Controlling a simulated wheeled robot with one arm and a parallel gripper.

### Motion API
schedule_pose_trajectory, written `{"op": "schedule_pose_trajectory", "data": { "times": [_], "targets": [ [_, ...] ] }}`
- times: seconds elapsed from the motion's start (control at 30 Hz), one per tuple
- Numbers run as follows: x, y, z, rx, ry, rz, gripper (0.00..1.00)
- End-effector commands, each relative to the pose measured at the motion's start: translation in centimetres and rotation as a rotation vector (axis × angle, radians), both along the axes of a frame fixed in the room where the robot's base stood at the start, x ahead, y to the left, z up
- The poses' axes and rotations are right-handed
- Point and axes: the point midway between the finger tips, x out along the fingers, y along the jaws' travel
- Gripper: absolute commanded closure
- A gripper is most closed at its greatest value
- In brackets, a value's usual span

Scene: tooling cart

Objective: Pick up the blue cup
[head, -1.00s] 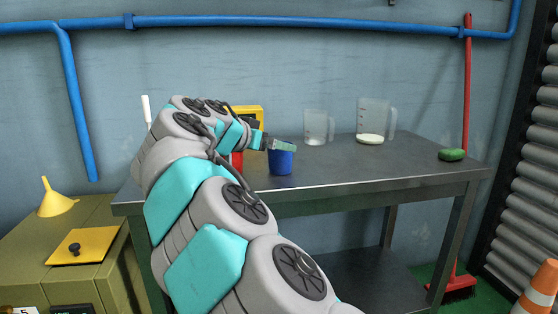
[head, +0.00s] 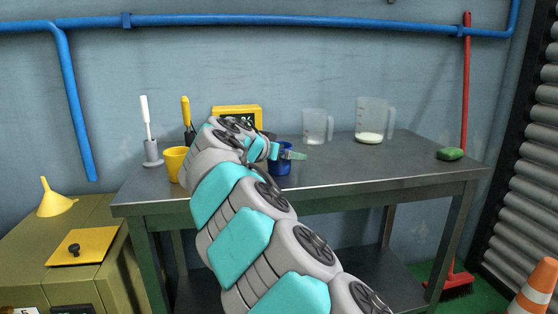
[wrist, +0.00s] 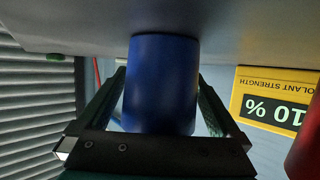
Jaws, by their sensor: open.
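The blue cup (head: 283,169) stands on the grey metal table, left of its middle. My gripper and wrist hide part of its upper side in the head view. In the wrist view, which shows the scene upside down, the blue cup (wrist: 160,80) fills the middle. My gripper (wrist: 161,95) is open, with one finger on each side of the cup. I cannot tell whether either finger touches it. In the head view my gripper (head: 292,155) is at the cup's upper part.
A yellow cup (head: 175,163) and a white-handled brush in a holder (head: 152,150) stand to the left. A yellow sign (head: 238,112) is behind my arm. A red object (wrist: 305,140) shows in the wrist view. Two clear jugs (head: 315,126) (head: 372,118) stand behind right; the front right table (head: 400,168) is clear.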

Motion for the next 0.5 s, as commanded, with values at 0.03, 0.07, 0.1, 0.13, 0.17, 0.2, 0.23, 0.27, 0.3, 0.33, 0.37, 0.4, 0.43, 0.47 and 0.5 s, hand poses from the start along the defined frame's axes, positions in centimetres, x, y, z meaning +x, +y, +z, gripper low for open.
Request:
{"op": "schedule_pose_trajectory", "data": {
  "times": [0.03, 0.07, 0.1, 0.13, 0.17, 0.2, 0.23, 0.27, 0.3, 0.33, 0.37, 0.4, 0.43, 0.47, 0.5],
  "targets": [
    [-0.01, 0.01, -0.01, 0.0, 0.0, 0.0, 0.0],
    [-0.02, 0.0, 0.0, 0.0, 0.0, 0.0, 0.02],
    [-0.03, 0.0, 0.01, 0.0, 0.0, 0.0, 0.07],
    [-0.03, 0.0, 0.01, 0.0, 0.0, 0.0, 0.1],
    [-0.03, 0.0, 0.01, 0.0, 0.0, 0.0, 0.14],
    [-0.04, 0.01, 0.02, 0.0, 0.0, 0.0, 0.18],
    [-0.04, 0.01, 0.02, 0.0, 0.0, 0.0, 0.21],
    [-0.04, 0.01, 0.02, 0.0, 0.0, 0.0, 0.25],
    [-0.04, 0.0, 0.02, 0.0, 0.0, 0.0, 0.29],
    [-0.04, 0.0, 0.02, 0.0, 0.0, 0.0, 0.33],
    [-0.04, 0.0, 0.02, 0.0, 0.0, 0.0, 0.36],
    [-0.05, 0.0, 0.02, 0.0, 0.0, 0.0, 0.41],
    [-0.05, 0.0, 0.02, 0.0, 0.0, 0.0, 0.44],
    [-0.05, 0.0, 0.02, 0.0, 0.0, 0.0, 0.47],
    [-0.05, 0.0, 0.03, 0.0, 0.0, 0.0, 0.52]
  ]
}}
